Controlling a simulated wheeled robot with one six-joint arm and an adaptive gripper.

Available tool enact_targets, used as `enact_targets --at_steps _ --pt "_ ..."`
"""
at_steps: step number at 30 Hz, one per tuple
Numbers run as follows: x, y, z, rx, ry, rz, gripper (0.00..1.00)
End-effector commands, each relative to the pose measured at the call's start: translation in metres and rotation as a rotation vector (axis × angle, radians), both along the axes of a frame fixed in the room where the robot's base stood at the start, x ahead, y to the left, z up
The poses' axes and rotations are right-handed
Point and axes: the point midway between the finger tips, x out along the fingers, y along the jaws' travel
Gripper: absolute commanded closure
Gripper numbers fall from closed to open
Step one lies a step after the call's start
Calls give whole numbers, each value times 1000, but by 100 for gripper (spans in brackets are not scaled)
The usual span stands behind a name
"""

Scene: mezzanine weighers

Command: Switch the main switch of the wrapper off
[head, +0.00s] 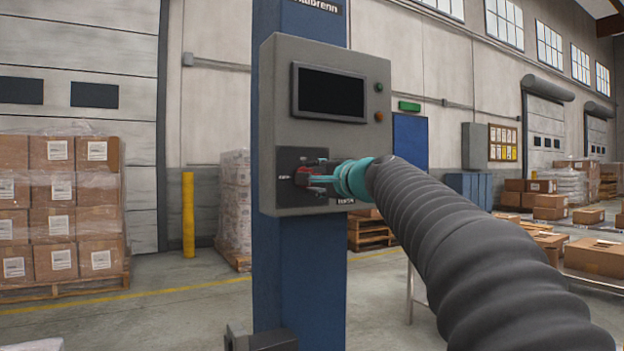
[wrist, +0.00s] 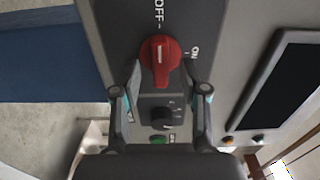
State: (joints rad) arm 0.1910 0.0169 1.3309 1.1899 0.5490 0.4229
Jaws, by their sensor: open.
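The main switch is a red rotary knob (wrist: 160,62) on a dark plate of the wrapper's grey control box (head: 375,80). In the wrist view its white line points up at the OFF mark; the ON mark is to its right. In the wrist view my gripper (wrist: 160,82) is open, with one finger on each side of the knob's lower part. I cannot tell whether either finger touches it.
A smaller black knob (wrist: 162,112) and a green button (wrist: 157,140) sit below the red one. The box has a black screen (head: 330,92) and is mounted on a blue column (head: 300,270). A yellow post (head: 188,215) and stacked cartons (head: 60,205) stand to the left.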

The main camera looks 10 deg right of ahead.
Motion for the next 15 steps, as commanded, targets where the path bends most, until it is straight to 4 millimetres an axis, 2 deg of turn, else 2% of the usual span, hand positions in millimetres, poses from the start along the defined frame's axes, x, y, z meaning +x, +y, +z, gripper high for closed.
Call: enact_targets --at_steps 9,15 --pt "-61 -20 1 -1 -1 -4 56" --pt "-86 -29 0 -1 0 -3 56"
